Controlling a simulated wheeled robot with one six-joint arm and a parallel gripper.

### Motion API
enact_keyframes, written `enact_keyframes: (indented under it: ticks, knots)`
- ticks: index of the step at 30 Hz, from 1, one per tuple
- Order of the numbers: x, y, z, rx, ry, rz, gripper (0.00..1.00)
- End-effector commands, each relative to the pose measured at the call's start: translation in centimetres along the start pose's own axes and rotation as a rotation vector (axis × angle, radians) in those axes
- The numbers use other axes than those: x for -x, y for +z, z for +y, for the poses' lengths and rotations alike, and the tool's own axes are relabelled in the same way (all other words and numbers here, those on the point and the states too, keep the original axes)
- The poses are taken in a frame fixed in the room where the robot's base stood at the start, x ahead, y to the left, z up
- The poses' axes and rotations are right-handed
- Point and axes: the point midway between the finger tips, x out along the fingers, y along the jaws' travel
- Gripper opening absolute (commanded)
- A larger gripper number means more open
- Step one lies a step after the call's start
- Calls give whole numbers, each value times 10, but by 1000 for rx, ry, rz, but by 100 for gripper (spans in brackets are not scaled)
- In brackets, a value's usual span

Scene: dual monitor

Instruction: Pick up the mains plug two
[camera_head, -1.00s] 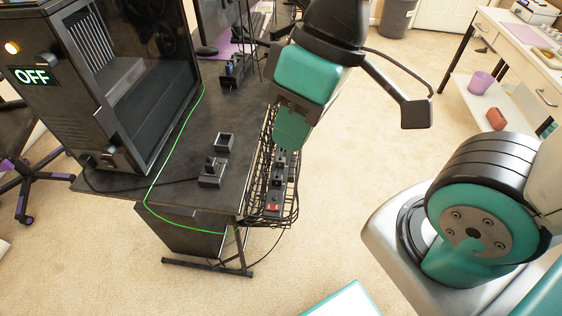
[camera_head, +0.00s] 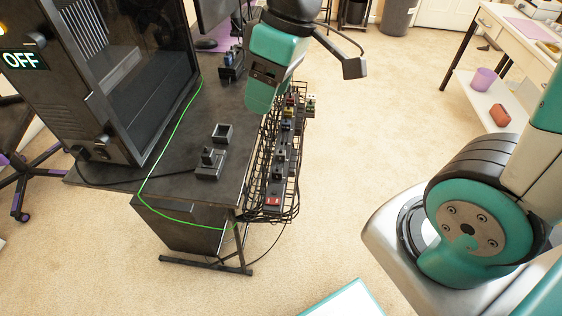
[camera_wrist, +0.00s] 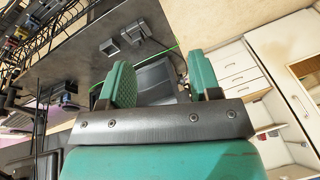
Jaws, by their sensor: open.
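A power strip (camera_head: 273,190) with several plugs in it lies in the wire basket along the desk's right edge. Black plugs (camera_head: 279,160) sit in its near half, with coloured ones (camera_head: 288,112) further back. I cannot tell which is mains plug two. A black plug-like piece also stands on a small block (camera_head: 210,163) on the desk. My gripper (camera_head: 262,98) is over the desk's right edge, left of the far plugs. In the wrist view my gripper (camera_wrist: 160,72) is open, with nothing between its fingers. The basket shows at upper left there.
The black desk (camera_head: 178,180) carries a computer case (camera_head: 110,90) with an OFF display, an open small box (camera_head: 222,133) and a green cable (camera_head: 160,172). The wire basket (camera_head: 292,205) hangs at its edge.

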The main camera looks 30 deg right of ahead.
Motion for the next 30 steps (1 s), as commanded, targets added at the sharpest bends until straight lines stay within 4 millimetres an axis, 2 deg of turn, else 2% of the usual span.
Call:
enact_keyframes:
  ticks: [1, 3, 6, 9, 12, 15, 18, 22, 30]
  knots:
    - [-36, -8, 40, 14, 20, -14, 57]
    - [-66, -18, 88, 55, 51, -27, 57]
    - [-110, -22, 156, 114, 91, -55, 57]
    - [-148, -18, 212, 167, 122, -85, 57]
    - [-177, -10, 252, 209, 140, -110, 57]
    - [-192, -4, 274, 236, 151, -127, 57]
    - [-202, -1, 283, 249, 153, -134, 57]
    - [-222, 2, 287, 250, 151, -137, 57]
    - [-283, 9, 297, 249, 152, -136, 57]
